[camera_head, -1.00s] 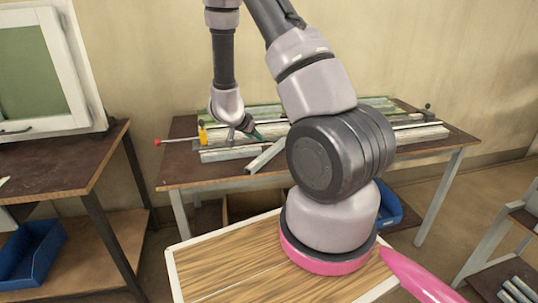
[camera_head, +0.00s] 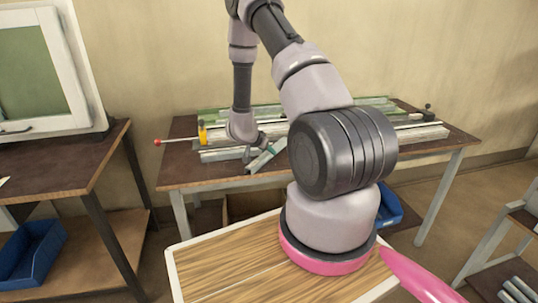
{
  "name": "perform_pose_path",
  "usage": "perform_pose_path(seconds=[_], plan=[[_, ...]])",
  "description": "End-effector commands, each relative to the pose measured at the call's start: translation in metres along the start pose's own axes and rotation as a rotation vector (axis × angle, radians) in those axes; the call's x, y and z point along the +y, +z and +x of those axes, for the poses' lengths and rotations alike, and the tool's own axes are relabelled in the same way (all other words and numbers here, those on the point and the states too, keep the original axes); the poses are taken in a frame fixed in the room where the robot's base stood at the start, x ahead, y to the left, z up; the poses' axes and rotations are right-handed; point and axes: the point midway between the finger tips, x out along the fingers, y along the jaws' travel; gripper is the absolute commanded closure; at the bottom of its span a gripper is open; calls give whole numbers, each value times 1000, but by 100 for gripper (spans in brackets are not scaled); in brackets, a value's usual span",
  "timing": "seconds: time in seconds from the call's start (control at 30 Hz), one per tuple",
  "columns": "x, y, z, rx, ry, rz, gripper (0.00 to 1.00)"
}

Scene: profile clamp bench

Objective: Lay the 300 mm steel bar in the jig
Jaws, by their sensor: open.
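The jig (camera_head: 212,140) lies along the far bench, with a yellow clamp part (camera_head: 203,132) and a red-knobbed rod (camera_head: 170,141) at its left end. A short grey bar (camera_head: 260,163) lies slanted near the bench's front edge; I cannot tell whether it is the 300 mm steel bar. My gripper (camera_head: 254,154) is open, pointing down just over or beside this slanted bar. Contact cannot be told. My arm hides the middle of the jig and bench.
The bench (camera_head: 184,173) also bears a pale profile (camera_head: 222,156) at its front left and long profiles (camera_head: 422,133) at the right. A side table (camera_head: 60,160) with a window frame (camera_head: 84,70) stands left. A blue bin (camera_head: 36,252) sits below it.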

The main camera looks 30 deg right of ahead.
Motion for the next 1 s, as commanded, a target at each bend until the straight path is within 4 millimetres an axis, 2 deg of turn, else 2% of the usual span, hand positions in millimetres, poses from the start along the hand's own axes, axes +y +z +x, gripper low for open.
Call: perform_pose_path(seconds=[0.23, 0.33, 0.37, 0.77, 1.0], plan=[[0, 0, 2, 0, -1, -1, 55], [0, 0, 2, 0, -1, 0, 93], [0, 0, 2, 0, -1, 0, 100], [-1, -2, 0, 1, -1, 0, 100], [-1, -21, -19, 2, -4, 1, 100]])
